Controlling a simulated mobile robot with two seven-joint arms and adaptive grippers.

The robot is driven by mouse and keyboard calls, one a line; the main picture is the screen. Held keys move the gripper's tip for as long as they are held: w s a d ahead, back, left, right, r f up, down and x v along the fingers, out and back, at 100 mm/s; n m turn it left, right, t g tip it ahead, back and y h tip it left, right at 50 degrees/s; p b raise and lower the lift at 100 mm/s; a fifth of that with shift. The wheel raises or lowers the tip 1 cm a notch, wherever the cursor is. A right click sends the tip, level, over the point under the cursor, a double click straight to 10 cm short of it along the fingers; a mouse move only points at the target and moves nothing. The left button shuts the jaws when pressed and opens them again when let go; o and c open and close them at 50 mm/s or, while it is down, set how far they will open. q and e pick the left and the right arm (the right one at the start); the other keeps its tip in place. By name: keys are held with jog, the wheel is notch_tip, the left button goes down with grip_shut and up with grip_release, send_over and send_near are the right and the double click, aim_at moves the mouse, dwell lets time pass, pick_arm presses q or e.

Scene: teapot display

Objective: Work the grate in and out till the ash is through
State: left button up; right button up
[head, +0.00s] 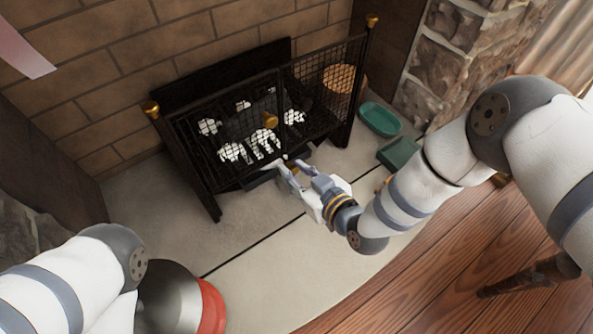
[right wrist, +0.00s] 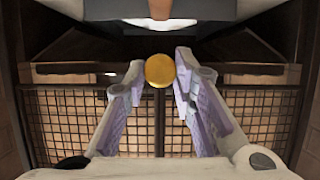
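The black fire grate (head: 205,190) stands on the pale hearth, with a mesh front and brass finials. White, ash-like lumps (head: 263,143) lie behind the mesh. A brass knob (head: 270,120) shows at the middle of the mesh. My right gripper (head: 288,168) is low at the grate's front, beside a dark low edge (head: 262,178). In the right wrist view, a round brass knob (right wrist: 160,70) sits between the tips of my right gripper (right wrist: 160,78), which appear to touch it on both sides. My left gripper is out of view.
Two green trays, one rounded (head: 380,119) and one angular (head: 398,152), lie right of the grate. A round wooden piece (head: 345,85) stands behind the grate's right end. Brick wall closes the back.

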grip_shut()
jog(key=s+d+p, duration=0.1)
jog(key=s, duration=0.1)
jog(key=s+d+p, duration=0.1)
jog(key=p, duration=0.1)
jog(key=shift+s+d+f, duration=0.15)
jog(key=shift+s+d, duration=0.05)
jog(key=shift+s, duration=0.2)
jog(key=o, duration=0.8)
grip_release()
jog(key=shift+s+d, duration=0.1)
